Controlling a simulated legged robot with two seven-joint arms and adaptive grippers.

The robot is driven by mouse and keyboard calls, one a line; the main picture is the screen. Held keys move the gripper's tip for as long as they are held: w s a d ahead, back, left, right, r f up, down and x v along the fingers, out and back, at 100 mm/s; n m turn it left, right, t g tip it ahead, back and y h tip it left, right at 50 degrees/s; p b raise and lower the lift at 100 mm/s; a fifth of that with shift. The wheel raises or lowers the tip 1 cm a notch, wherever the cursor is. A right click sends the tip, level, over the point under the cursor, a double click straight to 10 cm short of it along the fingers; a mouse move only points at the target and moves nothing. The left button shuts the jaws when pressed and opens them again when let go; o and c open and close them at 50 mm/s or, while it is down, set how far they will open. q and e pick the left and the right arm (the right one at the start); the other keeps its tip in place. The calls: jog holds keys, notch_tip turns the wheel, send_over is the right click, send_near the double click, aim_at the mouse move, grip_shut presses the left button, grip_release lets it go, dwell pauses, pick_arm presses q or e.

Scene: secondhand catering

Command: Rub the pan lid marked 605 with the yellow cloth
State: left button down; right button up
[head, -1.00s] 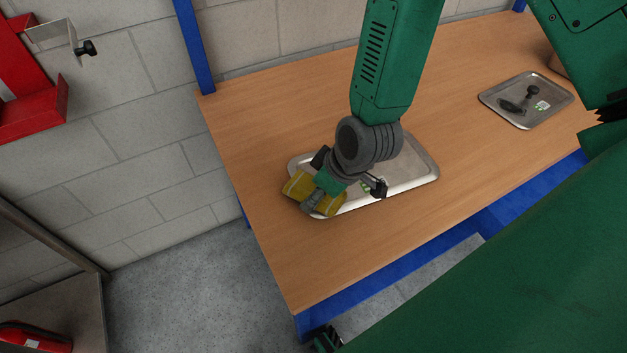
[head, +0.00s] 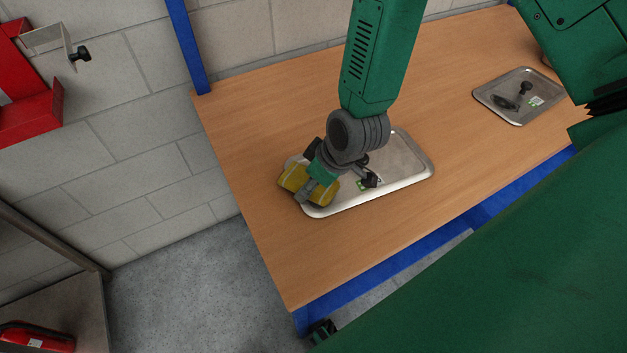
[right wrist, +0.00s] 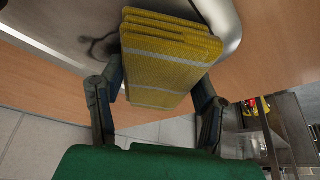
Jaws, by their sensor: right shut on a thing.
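A rectangular metal pan lid (head: 410,165) with a small green label lies on the wooden table; its marking is too small to read. It also shows in the right wrist view (right wrist: 185,12). My right gripper (head: 314,184) is over the lid's left end, shut on a folded yellow cloth (head: 325,194). In the right wrist view the cloth (right wrist: 165,60) sits between the two dark fingers (right wrist: 155,105), with pale stripes across it. The cloth overlaps the lid's left edge; I cannot tell how firmly it touches. My arm hides part of the lid. My left gripper is not in view.
A second metal lid (head: 490,91) with a black handle and a green label lies farther right on the table (head: 265,235). The table's front left is clear. A blue upright (head: 188,45) stands at the back left corner, against a grey block wall.

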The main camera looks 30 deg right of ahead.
aim_at(301, 162)
jog(key=shift+w+d+f, duration=0.1)
jog(key=shift+w+d, duration=0.1)
jog(key=shift+w, duration=1.15)
jog(key=shift+w+d+f, duration=0.1)
jog(key=shift+w+d, duration=0.05)
jog(key=shift+w, duration=0.8)
jog(key=shift+w+d, duration=0.15)
jog(key=shift+w, duration=0.75)
jog(key=shift+w+r+p, duration=0.2)
jog(key=shift+r+p, duration=0.6)
jog(key=shift+p, duration=0.2)
notch_tip(301, 162, up, 4)
jog(key=p, duration=0.3)
jog(key=shift+s+d+f, duration=0.1)
jog(key=shift+d+f, duration=0.05)
jog(key=shift+r, duration=0.4)
jog(key=shift+f, duration=0.1)
